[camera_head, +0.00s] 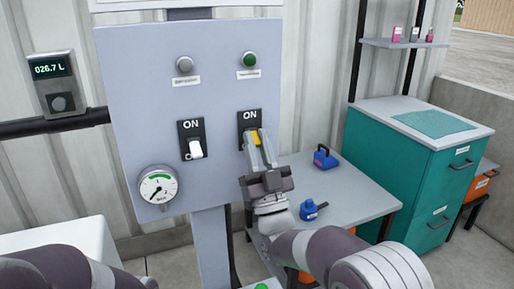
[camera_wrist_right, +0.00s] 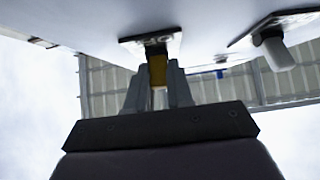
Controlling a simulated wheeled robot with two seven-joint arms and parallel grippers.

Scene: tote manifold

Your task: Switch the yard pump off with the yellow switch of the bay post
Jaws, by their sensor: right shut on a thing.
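The yellow switch (camera_head: 255,137) sits on a black plate marked ON, at the right of the grey panel of the bay post (camera_head: 140,100). My right gripper (camera_head: 256,145) is shut on the yellow switch, with one finger on each side. In the right wrist view, the yellow lever (camera_wrist_right: 157,73) is between the two fingers (camera_wrist_right: 158,90). The fingers hide the lower part of its plate, so I cannot tell its exact position. The lamp (camera_head: 250,58) above it is green. My left gripper is out of view; only part of my left arm shows at bottom left.
A white switch (camera_head: 196,149) on a similar plate is left of the yellow one, its lever down. A grey lamp (camera_head: 184,64) and a gauge (camera_head: 158,188) share the panel. A bench (camera_head: 355,200) with blue items (camera_head: 325,158) and a teal cabinet (camera_head: 385,160) stand right.

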